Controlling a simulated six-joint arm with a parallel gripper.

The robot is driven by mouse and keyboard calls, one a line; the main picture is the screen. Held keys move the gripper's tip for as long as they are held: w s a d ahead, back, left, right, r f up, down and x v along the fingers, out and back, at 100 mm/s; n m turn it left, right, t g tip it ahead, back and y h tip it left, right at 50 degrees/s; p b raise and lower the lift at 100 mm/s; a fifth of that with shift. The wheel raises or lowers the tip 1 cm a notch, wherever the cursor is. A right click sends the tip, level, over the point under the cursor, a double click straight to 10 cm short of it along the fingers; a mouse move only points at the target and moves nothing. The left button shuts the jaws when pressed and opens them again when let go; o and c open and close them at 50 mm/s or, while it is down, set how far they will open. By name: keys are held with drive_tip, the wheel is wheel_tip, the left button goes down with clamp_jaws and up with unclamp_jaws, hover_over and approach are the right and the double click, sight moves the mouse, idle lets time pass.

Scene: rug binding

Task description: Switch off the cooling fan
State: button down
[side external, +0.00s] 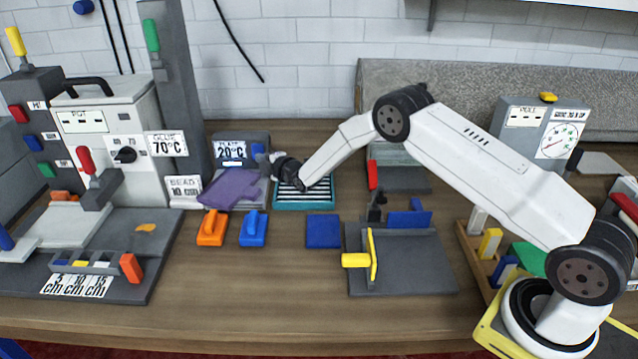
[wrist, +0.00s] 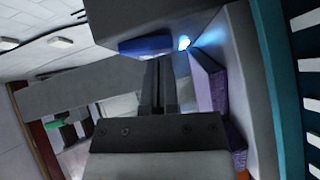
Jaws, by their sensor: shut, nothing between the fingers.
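A teal slatted unit (side external: 304,194), which may be the cooling fan, lies flat on the bench; its teal edge and pale slats also show in the wrist view (wrist: 284,75). Behind and left of it stands a grey box (side external: 228,140) with a display reading 20°C. My gripper (side external: 262,162) is shut and empty, close to the right end of this box. In the wrist view the shut fingers (wrist: 158,88) point at a grey housing with a blue part (wrist: 146,45) and a small glowing light (wrist: 183,42). I cannot tell whether the fingertips touch it.
A purple piece (side external: 232,188) lies just below my gripper, on the grey box's base. An orange block (side external: 211,228) and a blue block (side external: 254,228) stand in front. A grey board with a yellow handle (side external: 357,260) is to the right. The front bench strip is clear.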

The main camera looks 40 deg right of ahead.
sight(286, 202)
drive_tip(key=shift+w+d+f+n+t, duration=0.25)
drive_tip(key=shift+d+n+t, duration=0.05)
drive_tip(key=shift+t, duration=0.1)
drive_tip(key=shift+r, duration=0.2)
drive_tip(key=shift+a, duration=0.1)
drive_tip(key=shift+s+a+f, duration=0.2)
drive_tip(key=shift+s+a, duration=0.25)
drive_tip(key=shift+s, duration=0.15)
drive_tip(key=shift+s+a+f, duration=0.25)
drive_tip(key=shift+s+a, duration=0.25)
drive_tip(key=shift+s, duration=0.15)
drive_tip(key=shift+s+a+f, duration=0.2)
drive_tip(key=shift+s+a, duration=0.25)
drive_tip(key=shift+s, duration=0.15)
drive_tip(key=shift+s+f, duration=0.2)
drive_tip(key=shift+s, duration=1.35)
drive_tip(key=shift+s+f, duration=0.25)
drive_tip(key=shift+s, duration=1.25)
drive_tip(key=shift+s+f, duration=0.2)
drive_tip(key=shift+s, duration=1.35)
drive_tip(key=shift+r, duration=0.15)
drive_tip(key=shift+g, duration=0.4)
drive_tip(key=shift+s+a+r, duration=0.1)
drive_tip(key=shift+r, duration=1.05)
drive_tip(key=shift+s+r, duration=0.1)
drive_tip(key=shift+r, duration=1.05)
